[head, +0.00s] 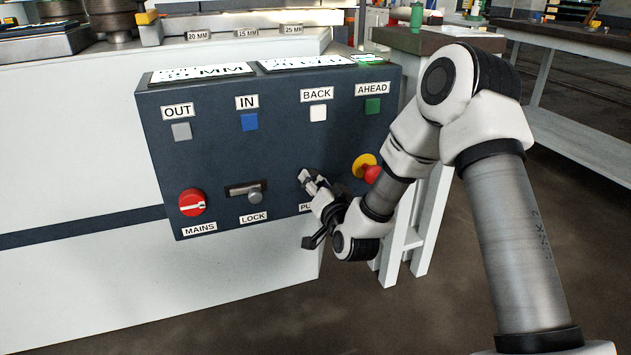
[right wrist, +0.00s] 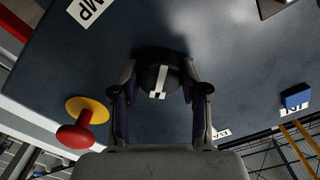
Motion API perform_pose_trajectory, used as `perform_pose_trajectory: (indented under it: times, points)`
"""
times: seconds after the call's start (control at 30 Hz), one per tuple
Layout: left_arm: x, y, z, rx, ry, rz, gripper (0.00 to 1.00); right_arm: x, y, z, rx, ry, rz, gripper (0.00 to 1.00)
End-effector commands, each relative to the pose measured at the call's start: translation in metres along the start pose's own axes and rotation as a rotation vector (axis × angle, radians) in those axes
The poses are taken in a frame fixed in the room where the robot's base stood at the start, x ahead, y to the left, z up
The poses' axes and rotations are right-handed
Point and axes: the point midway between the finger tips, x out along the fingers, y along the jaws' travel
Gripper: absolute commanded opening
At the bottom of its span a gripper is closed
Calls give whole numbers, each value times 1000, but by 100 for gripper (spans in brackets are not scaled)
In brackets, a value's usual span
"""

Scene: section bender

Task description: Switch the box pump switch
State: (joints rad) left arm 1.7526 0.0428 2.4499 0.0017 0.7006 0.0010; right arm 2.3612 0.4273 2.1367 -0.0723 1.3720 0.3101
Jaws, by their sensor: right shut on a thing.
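The dark control box (head: 230,155) is fixed to the front of the white machine. Its pump switch, a black round knob with a white bar, shows in the right wrist view (right wrist: 160,78) between my fingers. In the head view my right gripper (head: 306,180) is at the box's lower middle, above a partly covered label beginning "PU" (head: 305,208), and hides most of the knob. In the right wrist view my right gripper (right wrist: 160,98) has one finger on each side of the knob and is shut on it. My left gripper is not in view.
A red and yellow stop button (head: 368,168) sits close to my right wrist. The red mains switch (head: 192,202) and lock (head: 250,193) are to the left. Several coloured buttons line the top. A white-legged table (head: 437,195) stands behind my right arm.

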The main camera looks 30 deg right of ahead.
Motion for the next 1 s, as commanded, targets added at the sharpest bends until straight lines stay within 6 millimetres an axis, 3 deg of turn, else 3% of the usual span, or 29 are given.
perform_pose_trajectory:
  times: [0.4,0.93,0.97,1.0]
  points:
    - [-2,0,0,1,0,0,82,0,0,0,212,0,0,10]
    - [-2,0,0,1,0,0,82,0,0,0,244,0,0,10]
    - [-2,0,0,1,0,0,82,0,0,0,244,0,0,48]
    - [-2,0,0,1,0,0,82,0,0,0,244,0,0,62]
